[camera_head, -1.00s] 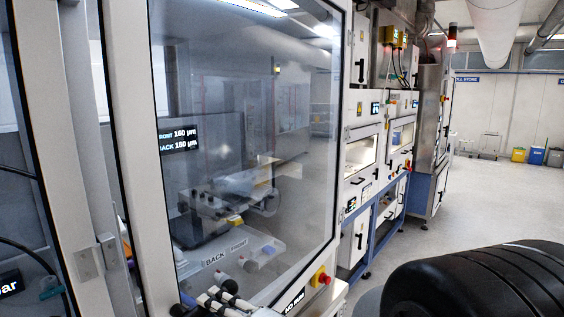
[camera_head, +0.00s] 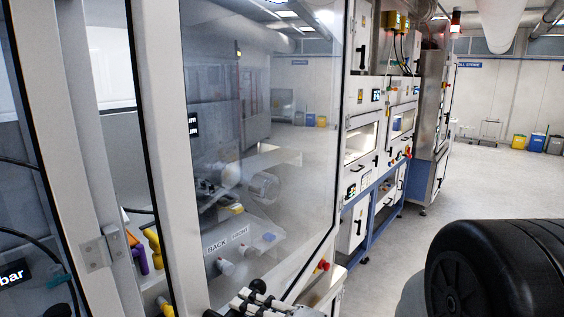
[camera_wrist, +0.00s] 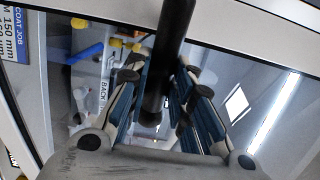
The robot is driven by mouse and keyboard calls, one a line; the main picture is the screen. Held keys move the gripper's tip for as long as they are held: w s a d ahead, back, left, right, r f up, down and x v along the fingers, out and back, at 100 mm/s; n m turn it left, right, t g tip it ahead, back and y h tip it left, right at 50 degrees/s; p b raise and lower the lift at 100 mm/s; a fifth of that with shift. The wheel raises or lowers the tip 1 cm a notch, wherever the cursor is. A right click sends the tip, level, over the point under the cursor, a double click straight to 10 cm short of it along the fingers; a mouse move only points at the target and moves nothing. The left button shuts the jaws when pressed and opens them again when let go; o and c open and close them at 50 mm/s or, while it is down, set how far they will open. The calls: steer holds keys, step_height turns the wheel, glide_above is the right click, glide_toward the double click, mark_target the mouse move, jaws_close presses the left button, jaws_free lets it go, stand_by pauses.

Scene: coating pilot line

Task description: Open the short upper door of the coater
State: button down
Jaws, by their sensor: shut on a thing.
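The coater's glazed door with its pale frame (camera_head: 160,150) fills the left and middle of the head view. It stands ajar: a gap beside the hinge (camera_head: 98,251) shows part of the inside. In the wrist view, a black bar handle (camera_wrist: 172,40) runs in front of the door glass (camera_wrist: 262,85). My gripper (camera_wrist: 158,105) is shut around this handle, one finger on each side. In the head view, only part of my gripper (camera_head: 252,303) shows at the bottom edge, by the door's lower part. The handle is not clear there.
Yellow and purple bottles (camera_head: 139,255) show through the gap. Beyond the door stand further cabinets (camera_head: 362,145) and a red emergency button (camera_head: 322,266). The floor (camera_head: 480,190) between is clear.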

steer(key=shift+v, duration=1)
steer(key=shift+w, duration=0.1)
steer(key=shift+d, duration=0.1)
steer(key=s+d+n+g+p, duration=0.1)
steer(key=s+d+g+p, duration=0.1)
steer(key=d, duration=0.6)
steer(key=shift+s+d+y+p, duration=0.35)
steer(key=shift+s+p, duration=0.25)
steer(key=shift+p, duration=0.55)
steer(key=shift+a, duration=0.1)
